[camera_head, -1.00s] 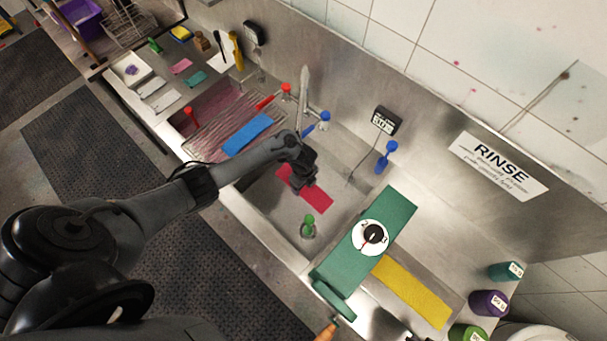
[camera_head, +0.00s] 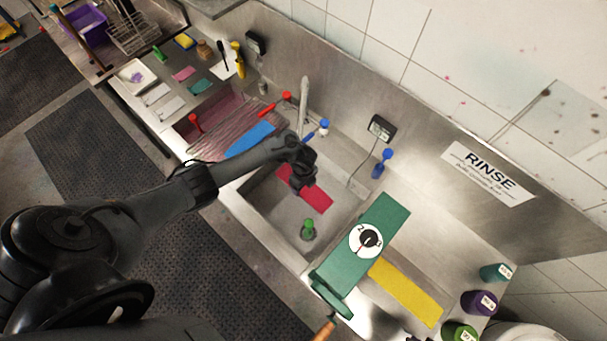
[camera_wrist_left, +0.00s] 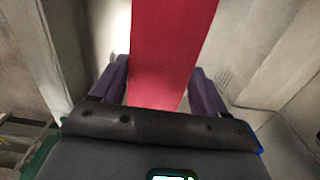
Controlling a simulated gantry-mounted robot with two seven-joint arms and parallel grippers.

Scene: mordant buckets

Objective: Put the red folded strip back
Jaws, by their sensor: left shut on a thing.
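The red folded strip (camera_head: 317,201) is over the sink basin, its free end pointing to the lower right. My left gripper (camera_head: 298,184) is shut on its upper-left end. In the left wrist view the strip (camera_wrist_left: 170,45) runs up from between the purple fingers of my left gripper (camera_wrist_left: 160,72). I cannot tell how far the strip is above the basin floor. My right gripper does not show.
A blue strip (camera_head: 248,138) lies on the wire rack (camera_head: 207,142) left of the sink (camera_head: 265,215). The faucet (camera_head: 303,100) stands behind. A green board with a dial (camera_head: 352,263) and a yellow strip (camera_head: 405,291) are at right. A green-topped item (camera_head: 308,229) is in the basin.

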